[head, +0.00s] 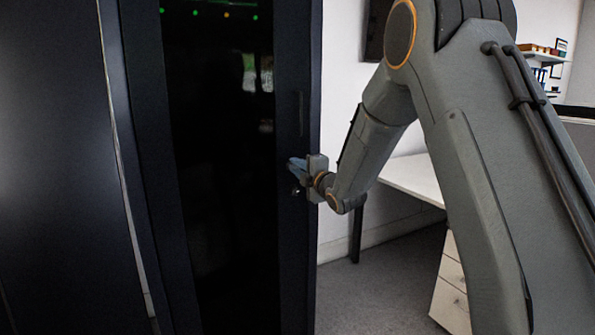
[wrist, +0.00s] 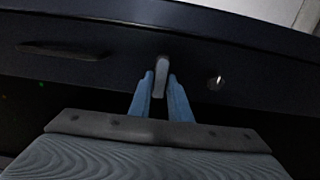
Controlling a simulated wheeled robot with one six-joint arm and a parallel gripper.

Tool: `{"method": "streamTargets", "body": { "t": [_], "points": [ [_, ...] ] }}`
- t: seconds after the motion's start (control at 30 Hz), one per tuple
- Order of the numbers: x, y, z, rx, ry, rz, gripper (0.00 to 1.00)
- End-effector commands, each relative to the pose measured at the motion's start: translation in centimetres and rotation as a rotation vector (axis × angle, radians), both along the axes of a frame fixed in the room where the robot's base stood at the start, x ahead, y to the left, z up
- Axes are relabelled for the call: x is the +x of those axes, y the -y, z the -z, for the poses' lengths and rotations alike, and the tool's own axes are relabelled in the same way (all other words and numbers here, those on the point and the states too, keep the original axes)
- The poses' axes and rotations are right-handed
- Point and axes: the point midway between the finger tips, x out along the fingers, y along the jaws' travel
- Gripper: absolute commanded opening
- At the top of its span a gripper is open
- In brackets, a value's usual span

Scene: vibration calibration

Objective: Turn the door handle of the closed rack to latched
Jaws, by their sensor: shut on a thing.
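The closed rack is a tall black cabinet with a dark glass door (head: 220,200) in the head view. Its black door frame (wrist: 60,35) runs across the wrist view. The door handle (wrist: 161,74) is a small grey lever between the two blue fingers of my gripper (wrist: 160,88). My gripper is shut on this lever. In the head view my gripper (head: 298,172) is at the right edge of the door, and it hides most of the handle there. A round metal lock (wrist: 216,82) sits on the frame to the right of the handle in the wrist view.
A white desk (head: 415,178) with a drawer unit (head: 452,282) stands behind my arm at the right. A dark panel (head: 60,170) fills the left. A shelf (head: 540,55) hangs at the back right. Grey floor (head: 375,290) is clear beside the rack.

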Motion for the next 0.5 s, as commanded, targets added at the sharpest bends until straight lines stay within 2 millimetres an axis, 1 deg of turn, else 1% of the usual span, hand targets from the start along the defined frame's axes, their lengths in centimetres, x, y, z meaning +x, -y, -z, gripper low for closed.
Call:
{"method": "streamTargets", "body": {
  "t": [0.37,0.4,0.5],
  "points": [
    [-0.02,0.01,0.07,-0.006,0.001,0.0,0.0],
    [-0.02,0.01,0.07,-0.006,0.001,0.0,0.21],
    [-0.02,0.01,0.06,-0.006,0.001,0.0,0.36]
  ]
}}
